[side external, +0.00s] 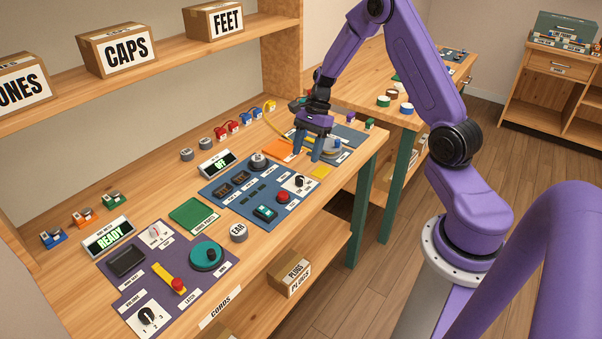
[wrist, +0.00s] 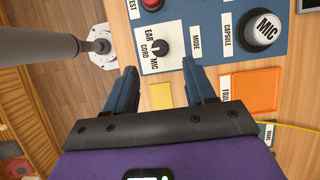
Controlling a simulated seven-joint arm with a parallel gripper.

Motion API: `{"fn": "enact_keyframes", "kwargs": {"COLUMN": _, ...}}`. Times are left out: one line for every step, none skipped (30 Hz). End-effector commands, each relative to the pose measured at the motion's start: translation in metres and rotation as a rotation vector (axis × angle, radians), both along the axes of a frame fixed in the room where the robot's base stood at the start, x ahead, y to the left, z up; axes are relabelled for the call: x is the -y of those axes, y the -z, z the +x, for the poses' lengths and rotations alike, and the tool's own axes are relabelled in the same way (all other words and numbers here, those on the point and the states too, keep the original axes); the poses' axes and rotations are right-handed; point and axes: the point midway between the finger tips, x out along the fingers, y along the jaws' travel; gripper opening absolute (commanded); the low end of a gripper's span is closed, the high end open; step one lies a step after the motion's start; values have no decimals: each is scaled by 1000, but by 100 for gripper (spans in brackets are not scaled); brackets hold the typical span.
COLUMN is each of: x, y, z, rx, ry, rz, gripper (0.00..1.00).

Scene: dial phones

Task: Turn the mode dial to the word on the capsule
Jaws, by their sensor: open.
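The mode dial is a black knob on a white plate, seen in the wrist view (wrist: 160,47) and the side view (side external: 300,181). Its plate carries the words EAR, MIC and CORD; I cannot tell for sure which its pointer faces. The capsule, a grey round cap reading MIC, sits on the blue panel in the wrist view (wrist: 262,30) and the side view (side external: 258,160). My gripper (wrist: 160,70) is open and empty. In the side view my gripper (side external: 308,152) is above the panel's far end, beyond the dial, touching nothing I can see.
A red button (side external: 283,197) stands beside the dial. A yellow pad (side external: 321,172) and an orange tray (wrist: 249,91) lie nearby. A display (side external: 218,164) reads OFF. The purple panel (side external: 132,287) with several controls, a READY display (side external: 108,237) and a loose EAR cap (side external: 238,232) are farther left.

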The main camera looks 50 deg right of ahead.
Motion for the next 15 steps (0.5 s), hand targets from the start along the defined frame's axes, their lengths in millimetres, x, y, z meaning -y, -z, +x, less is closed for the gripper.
{"fn": "enact_keyframes", "kwargs": {"x": -4, "y": 10, "z": -1, "rx": -5, "ry": -1, "rz": 2, "gripper": 55}}
{"fn": "enact_keyframes", "kwargs": {"x": -6, "y": 15, "z": -1, "rx": -6, "ry": -2, "rz": 1, "gripper": 55}}
{"fn": "enact_keyframes", "kwargs": {"x": -9, "y": 22, "z": -1, "rx": -5, "ry": -2, "rz": 0, "gripper": 55}}
{"fn": "enact_keyframes", "kwargs": {"x": -11, "y": 27, "z": -1, "rx": -5, "ry": -1, "rz": 2, "gripper": 55}}
{"fn": "enact_keyframes", "kwargs": {"x": -13, "y": 32, "z": -1, "rx": -4, "ry": -1, "rz": 1, "gripper": 55}}
{"fn": "enact_keyframes", "kwargs": {"x": -15, "y": 38, "z": -1, "rx": -4, "ry": -1, "rz": 1, "gripper": 55}}
{"fn": "enact_keyframes", "kwargs": {"x": -17, "y": 42, "z": -1, "rx": -4, "ry": -2, "rz": 1, "gripper": 55}}
{"fn": "enact_keyframes", "kwargs": {"x": -19, "y": 46, "z": -1, "rx": -4, "ry": -2, "rz": -1, "gripper": 55}}
{"fn": "enact_keyframes", "kwargs": {"x": -21, "y": 51, "z": -1, "rx": -3, "ry": 0, "rz": 1, "gripper": 55}}
{"fn": "enact_keyframes", "kwargs": {"x": -23, "y": 54, "z": -1, "rx": -3, "ry": -1, "rz": 1, "gripper": 55}}
{"fn": "enact_keyframes", "kwargs": {"x": -24, "y": 57, "z": 0, "rx": -1, "ry": -2, "rz": 0, "gripper": 55}}
{"fn": "enact_keyframes", "kwargs": {"x": -25, "y": 60, "z": 0, "rx": -1, "ry": -1, "rz": 0, "gripper": 55}}
{"fn": "enact_keyframes", "kwargs": {"x": -26, "y": 62, "z": 0, "rx": -1, "ry": -1, "rz": 0, "gripper": 55}}
{"fn": "enact_keyframes", "kwargs": {"x": -26, "y": 64, "z": 0, "rx": -1, "ry": 0, "rz": 0, "gripper": 55}}
{"fn": "enact_keyframes", "kwargs": {"x": -27, "y": 66, "z": 0, "rx": -1, "ry": 0, "rz": 0, "gripper": 55}}
